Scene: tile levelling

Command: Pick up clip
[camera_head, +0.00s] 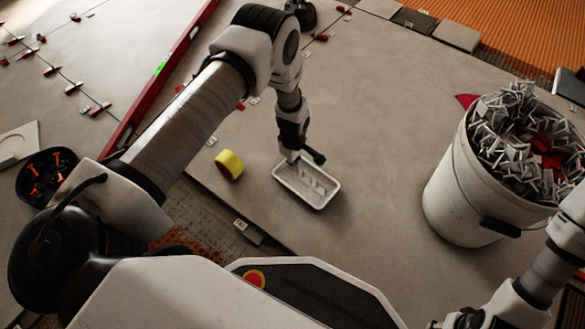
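My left gripper (308,157) points down over the far end of a small white tray (324,206). A few small pale clips (318,186) lie in the tray, near the gripper. The gripper is small and dark here, so I cannot tell whether its fingers are open or touch a clip. My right arm comes in at the lower right, and its gripper (468,318) is partly cut off by the bottom edge. Its fingers do not show clearly.
A white bucket (452,190) heaped with pale clips and some red pieces stands at the right. A yellow tape roll (229,165) lies left of the tray. A red level (160,72) lies behind my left arm. A black bowl (48,174) with orange-handled items is at left.

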